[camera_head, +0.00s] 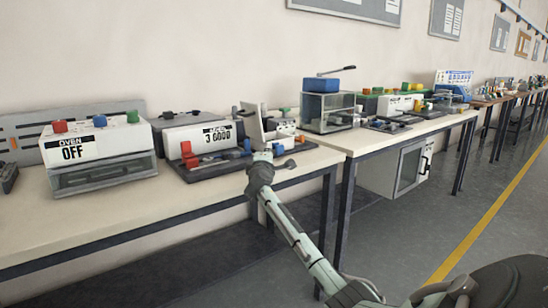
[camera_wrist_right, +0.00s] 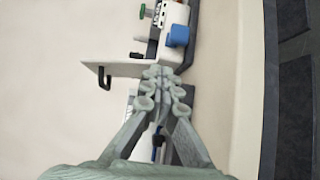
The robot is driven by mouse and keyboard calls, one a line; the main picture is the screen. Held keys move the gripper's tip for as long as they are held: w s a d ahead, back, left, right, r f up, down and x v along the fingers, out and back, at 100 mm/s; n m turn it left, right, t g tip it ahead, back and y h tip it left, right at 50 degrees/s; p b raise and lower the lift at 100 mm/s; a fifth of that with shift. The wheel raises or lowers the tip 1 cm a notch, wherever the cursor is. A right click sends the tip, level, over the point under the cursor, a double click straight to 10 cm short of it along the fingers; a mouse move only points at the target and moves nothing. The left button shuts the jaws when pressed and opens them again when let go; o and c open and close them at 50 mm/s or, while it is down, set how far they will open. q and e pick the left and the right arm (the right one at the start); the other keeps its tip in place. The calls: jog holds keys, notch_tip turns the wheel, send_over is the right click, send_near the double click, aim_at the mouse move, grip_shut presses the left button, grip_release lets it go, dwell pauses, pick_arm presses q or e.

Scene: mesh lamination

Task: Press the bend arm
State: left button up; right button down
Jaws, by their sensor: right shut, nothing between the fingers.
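What looks like the bend arm is a raised white plate (camera_head: 251,122) on the bench station that reads "3 GOOD". In the right wrist view the plate (camera_wrist_right: 120,69) is seen nearly edge-on, with a black hooked handle (camera_wrist_right: 104,80). My right gripper (camera_head: 262,157) is in front of the station, close to the plate. In the wrist view my right gripper (camera_wrist_right: 162,73) has its fingers together with nothing between them, and its tips overlap the plate's right end. I cannot tell whether they touch it. My left gripper is not in view.
The "3 GOOD" display box (camera_head: 206,138) and a red block (camera_head: 188,157) are left of my gripper. An oven reading "OFF" (camera_head: 98,155) stands farther left. A clear-sided box with a blue top (camera_head: 327,108) is to the right. The bench front edge (camera_head: 170,219) is bare.

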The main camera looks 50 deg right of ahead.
jog(key=s, duration=0.2)
jog(key=s+a, duration=0.1)
jog(key=s, duration=0.1)
jog(key=shift+a+r, duration=0.1)
jog(key=shift+r, duration=0.05)
dwell(0.4)
